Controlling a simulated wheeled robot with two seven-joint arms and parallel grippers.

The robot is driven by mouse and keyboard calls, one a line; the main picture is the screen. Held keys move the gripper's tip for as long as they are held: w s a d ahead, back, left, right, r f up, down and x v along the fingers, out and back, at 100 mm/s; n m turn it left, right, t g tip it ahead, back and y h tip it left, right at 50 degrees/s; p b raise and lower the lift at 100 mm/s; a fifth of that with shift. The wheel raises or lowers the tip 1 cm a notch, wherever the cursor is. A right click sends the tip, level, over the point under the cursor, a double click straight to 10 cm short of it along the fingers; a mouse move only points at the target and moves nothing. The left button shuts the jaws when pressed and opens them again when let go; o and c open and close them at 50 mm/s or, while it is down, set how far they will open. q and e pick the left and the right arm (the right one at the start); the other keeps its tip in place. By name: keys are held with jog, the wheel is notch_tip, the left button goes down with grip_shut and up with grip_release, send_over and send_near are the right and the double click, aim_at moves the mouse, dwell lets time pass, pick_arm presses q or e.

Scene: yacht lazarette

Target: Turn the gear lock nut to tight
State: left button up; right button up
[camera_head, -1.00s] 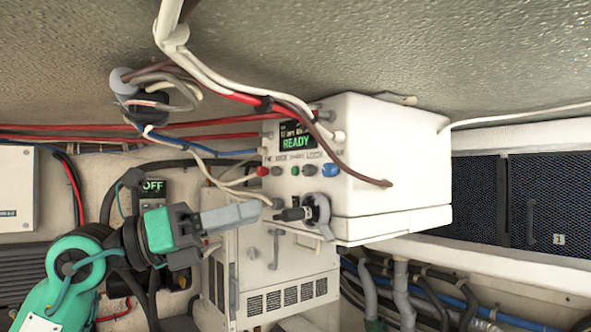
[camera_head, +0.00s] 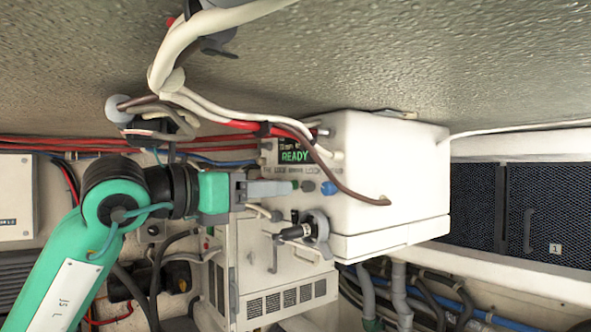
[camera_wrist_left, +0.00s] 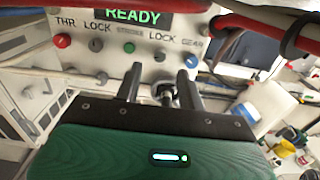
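The gear lock nut is a small grey knob under the right LOCK label on the white control box. In the head view the gear lock nut (camera_head: 308,186) lies just beyond my left gripper's tips, left of the blue GEAR knob (camera_head: 329,188). In the left wrist view the nut (camera_wrist_left: 158,57) sits ahead of the gap between the fingers, with the blue knob (camera_wrist_left: 191,61) to its right. My left gripper (camera_head: 288,188) is open and empty; both fingers show apart in the wrist view (camera_wrist_left: 159,80). The nut's tight mark cannot be read. My right gripper is out of view.
The display (camera_head: 294,156) reads READY. A red THR knob (camera_wrist_left: 62,40), a grey LOCK knob (camera_wrist_left: 95,44) and a green button (camera_wrist_left: 128,47) share the row. A black-handled lever (camera_head: 298,232) juts out below. Brown and white cables (camera_head: 345,188) cross the box front.

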aim_at(304, 186)
pick_arm(q)
jog(key=p+x, duration=0.2)
jog(key=x, duration=0.2)
jog(key=shift+w+d+r, duration=0.1)
jog(key=shift+d+r, duration=0.05)
jog(key=shift+w+d, duration=0.4)
jog(key=shift+d, duration=0.15)
jog(key=shift+f, duration=0.2)
grip_shut()
